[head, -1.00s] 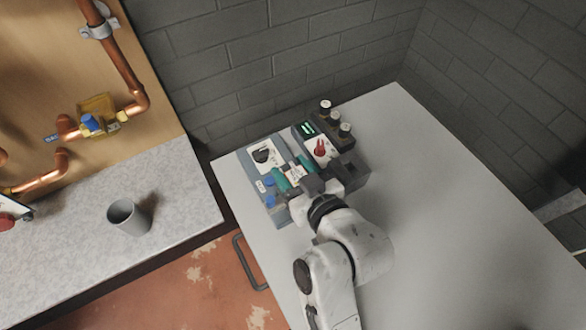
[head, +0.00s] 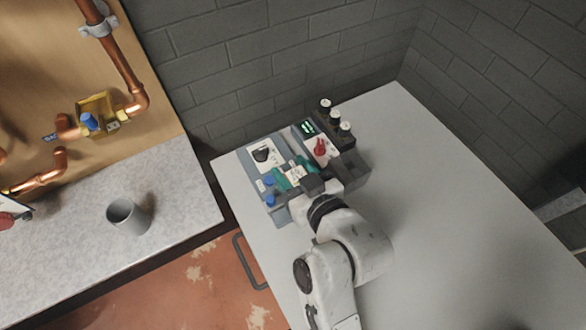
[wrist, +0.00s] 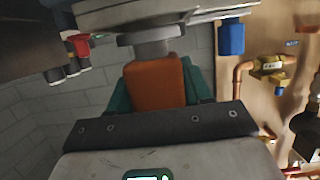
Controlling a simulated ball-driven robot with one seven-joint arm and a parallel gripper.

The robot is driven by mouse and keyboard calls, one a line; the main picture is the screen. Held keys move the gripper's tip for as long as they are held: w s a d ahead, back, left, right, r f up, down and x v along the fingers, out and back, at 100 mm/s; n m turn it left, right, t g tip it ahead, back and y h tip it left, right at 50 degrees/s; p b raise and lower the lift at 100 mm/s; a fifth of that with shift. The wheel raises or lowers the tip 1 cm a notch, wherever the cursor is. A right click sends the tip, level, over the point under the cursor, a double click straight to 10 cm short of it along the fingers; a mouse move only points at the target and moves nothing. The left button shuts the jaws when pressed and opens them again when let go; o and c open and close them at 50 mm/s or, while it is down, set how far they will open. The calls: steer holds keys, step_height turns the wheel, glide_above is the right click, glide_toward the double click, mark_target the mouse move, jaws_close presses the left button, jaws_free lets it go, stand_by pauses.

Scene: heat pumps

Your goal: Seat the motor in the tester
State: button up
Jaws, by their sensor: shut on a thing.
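My gripper (head: 295,176) reaches over the test units on the white table, its teal fingers shut. In the wrist view the fingers close on both sides of an orange motor body (wrist: 155,84). A grey collar (wrist: 150,43) at the motor's far end meets or nearly meets a grey plate (wrist: 160,14); whether it is seated I cannot tell. The gripper mostly hides the motor there.
The white table (head: 440,220) is clear to the right and front. A grey mug (head: 122,214) stands on the separate left counter. Copper pipes (head: 125,55) run up the wooden panel. A brick wall (head: 300,40) stands close behind the units.

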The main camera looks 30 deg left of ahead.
steer(key=shift+f+b, duration=0.35)
steer(key=shift+f, duration=0.2)
steer(key=o, duration=1.3)
steer(key=shift+c, duration=0.2)
steer(key=shift+d, duration=0.1)
steer(key=b+v, duration=0.1)
steer(key=v, duration=0.9)
steer(key=shift+s+d, duration=0.2)
steer(key=shift+d, duration=0.05)
steer(key=shift+r, duration=0.1)
